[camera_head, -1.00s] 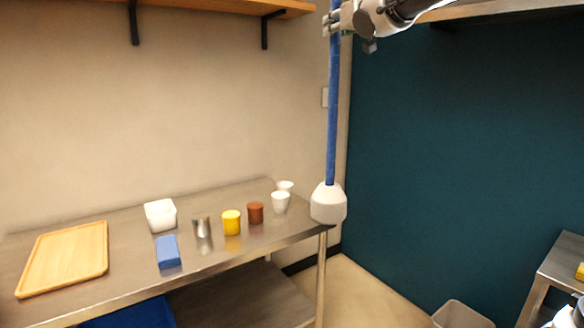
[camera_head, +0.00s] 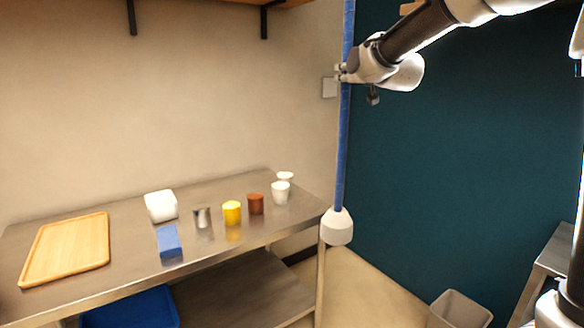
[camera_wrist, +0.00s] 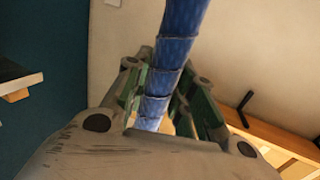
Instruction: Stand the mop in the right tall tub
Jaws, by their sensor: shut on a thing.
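The mop has a blue handle (camera_head: 344,140) and a white head (camera_head: 337,226) at its lower end. It hangs nearly upright, head down, in front of the table's right end. My gripper (camera_head: 342,74) is shut on the handle well above the head. In the wrist view, the blue handle (camera_wrist: 168,85) runs between the fingers of my gripper (camera_wrist: 155,105). A pale grey open tub (camera_head: 460,309) stands on the floor at the lower right, cut off by the frame's bottom. The mop head is apart from it, up and to the left.
A steel table (camera_head: 110,285) carries a wooden tray (camera_head: 66,250), a white container (camera_head: 160,205), a blue block (camera_head: 169,242) and several cups. A blue bin (camera_head: 130,308) sits below. Another steel table (camera_head: 553,250) stands at right. Floor shows between the tables.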

